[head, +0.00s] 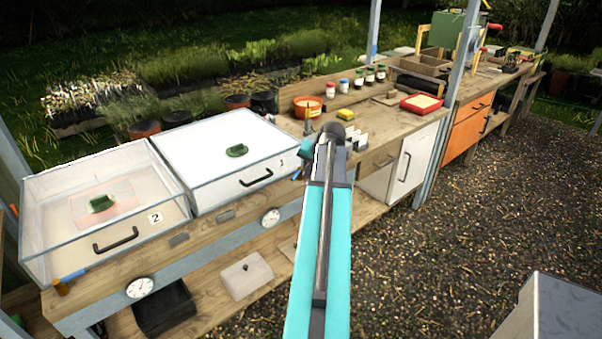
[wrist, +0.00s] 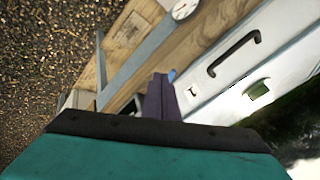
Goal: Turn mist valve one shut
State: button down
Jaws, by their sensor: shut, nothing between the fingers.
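Box one (head: 240,155), a clear-sided box with a white lid and label 1, stands on the bench; it also shows in the wrist view (wrist: 225,85). A small blue piece (head: 297,173), which looks like the mist valve's handle, lies at its right front corner beside my arm. In the wrist view the blue piece (wrist: 171,75) shows just past the fingertips of my gripper (wrist: 158,82). The fingers are shut with nothing between them. I cannot tell if they touch it. The valve body is hidden, and so is its turn position. In the head view my arm hides the gripper.
Box two (head: 30,240) stands left of box one, with another blue handle (head: 74,275) at its front left corner. Dials (head: 270,218) sit on the bench front. An orange pot (head: 307,106) and a yellow sponge (head: 345,114) stand behind my arm.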

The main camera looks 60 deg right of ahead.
jog(key=shift+m+h, duration=0.3)
jog(key=s+d+r, duration=0.2)
jog(key=r, duration=0.1)
jog(key=shift+s+d+r, duration=0.2)
jog(key=shift+s+d, duration=0.05)
jog(key=shift+d, duration=0.05)
jog(key=shift+w+f, duration=0.1)
jog(key=shift+f, duration=0.05)
jog(key=p, duration=0.3)
send_near(300, 173)
notch_tip(300, 173, down, 3)
jog(key=s+a, duration=0.1)
jog(key=s, duration=0.2)
jog(key=shift+w+a+f+p, duration=0.1)
jog(key=shift+w+f+p, duration=0.2)
jog(key=shift+w, duration=0.4)
jog(key=shift+w+a+f+p, duration=0.15)
jog(key=shift+w+p, duration=0.25)
jog(key=shift+w, duration=0.25)
jog(key=shift+w+a+f+p, duration=0.15)
jog(key=shift+w+p, duration=0.2)
jog(key=shift+w, duration=0.35)
jog(key=shift+w, duration=0.1)
